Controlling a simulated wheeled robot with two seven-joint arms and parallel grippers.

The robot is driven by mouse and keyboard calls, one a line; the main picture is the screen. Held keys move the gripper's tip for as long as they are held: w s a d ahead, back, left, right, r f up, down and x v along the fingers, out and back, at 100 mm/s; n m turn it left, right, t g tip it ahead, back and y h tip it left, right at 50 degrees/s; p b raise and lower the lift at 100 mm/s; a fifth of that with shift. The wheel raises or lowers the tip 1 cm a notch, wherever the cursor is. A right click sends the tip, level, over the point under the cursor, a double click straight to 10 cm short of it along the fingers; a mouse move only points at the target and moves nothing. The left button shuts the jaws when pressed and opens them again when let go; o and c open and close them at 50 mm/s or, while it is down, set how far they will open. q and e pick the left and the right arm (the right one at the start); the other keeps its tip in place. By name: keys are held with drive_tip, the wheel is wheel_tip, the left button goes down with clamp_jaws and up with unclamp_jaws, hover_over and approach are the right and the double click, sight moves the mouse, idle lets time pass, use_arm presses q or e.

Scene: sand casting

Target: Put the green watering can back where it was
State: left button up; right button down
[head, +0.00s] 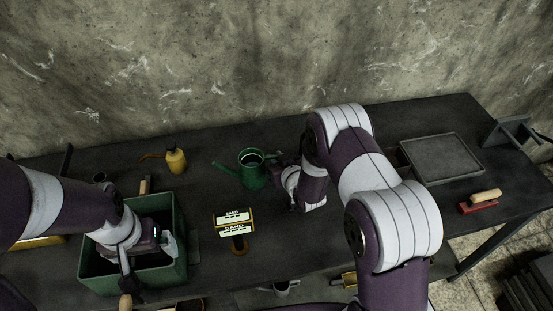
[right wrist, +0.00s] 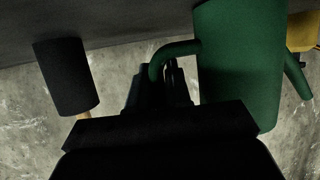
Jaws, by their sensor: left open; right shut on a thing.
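The green watering can (head: 252,170) is upright at the middle of the dark table, its spout pointing left in the head view. My right gripper (head: 279,165) is at its right side. In the right wrist view, the can's body (right wrist: 238,65) fills the upper right. My right gripper's dark fingers (right wrist: 165,85) are shut on its curved handle (right wrist: 178,47). I cannot tell whether the can's base touches the table. My left gripper (head: 148,258) is open over the green bin (head: 182,240).
A yellow oil can (head: 175,161) stands left of the watering can. A sign stand (head: 235,222) is in front of it. A grey tray (head: 440,158) and a red brush (head: 480,201) lie to the right. The right wrist view shows a black cylinder (right wrist: 67,77) at left.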

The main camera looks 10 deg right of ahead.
drive_tip(key=shift+f, duration=0.15)
drive_tip(key=c, duration=1.1)
unclamp_jaws()
drive_tip(key=shift+o, duration=0.2)
drive_tip(key=shift+s+r, duration=0.2)
drive_tip(key=shift+r, duration=0.05)
drive_tip(key=s+d+r+g+h, duration=0.1)
drive_tip(key=s+r+g, duration=0.3)
drive_tip(key=s, duration=0.5)
drive_tip(key=s+d+r+m+g, duration=0.1)
drive_tip(key=s+r+g, duration=0.3)
drive_tip(key=s, duration=0.4)
drive_tip(key=s+d+r+m+g+h, duration=0.1)
drive_tip(key=s+r+g, duration=0.3)
drive_tip(key=s, duration=0.5)
drive_tip(key=shift+s+d+h, duration=0.3)
drive_tip(key=shift+s+d, duration=0.05)
drive_tip(key=shift+d, duration=0.35)
